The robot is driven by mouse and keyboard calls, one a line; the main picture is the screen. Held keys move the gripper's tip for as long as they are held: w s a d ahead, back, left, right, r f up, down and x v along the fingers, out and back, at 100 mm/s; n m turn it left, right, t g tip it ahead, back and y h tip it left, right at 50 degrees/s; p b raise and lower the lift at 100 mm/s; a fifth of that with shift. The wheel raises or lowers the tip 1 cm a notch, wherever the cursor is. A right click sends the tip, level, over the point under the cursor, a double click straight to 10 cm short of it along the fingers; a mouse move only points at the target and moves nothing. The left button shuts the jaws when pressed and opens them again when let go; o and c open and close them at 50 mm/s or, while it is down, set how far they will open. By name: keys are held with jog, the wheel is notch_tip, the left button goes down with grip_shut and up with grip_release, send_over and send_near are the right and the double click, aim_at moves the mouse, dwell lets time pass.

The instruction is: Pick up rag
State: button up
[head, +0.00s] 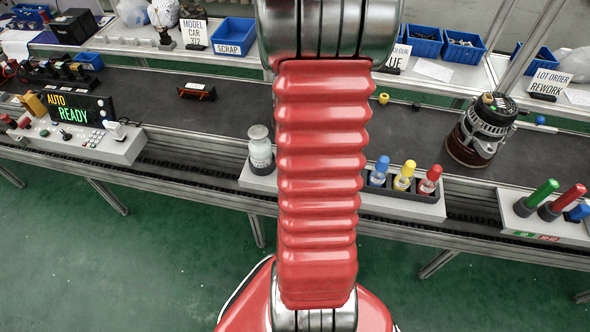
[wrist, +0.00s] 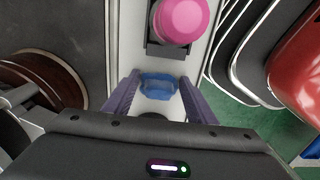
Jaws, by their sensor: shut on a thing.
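The rag (wrist: 158,86) is a small crumpled blue cloth, seen in the wrist view. My gripper (wrist: 158,92) has its two purple fingers on either side of the rag and is shut on it. A light grey strip of surface shows around and beyond the rag. I cannot tell whether the rag touches that surface. In the head view my arm stands in the middle, and neither the gripper nor the rag can be made out there.
Just beyond the rag, a pink round-topped thing (wrist: 180,20) stands in a black holder. A brown round part (wrist: 42,75) is to the left. The head view shows a white jar (head: 260,148), capped bottles (head: 403,176) and an alternator (head: 480,132).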

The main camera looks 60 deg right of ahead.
jog(key=shift+c, duration=0.8)
jog(key=shift+r, duration=0.1)
notch_tip(320, 180, up, 10)
dwell(0.4)
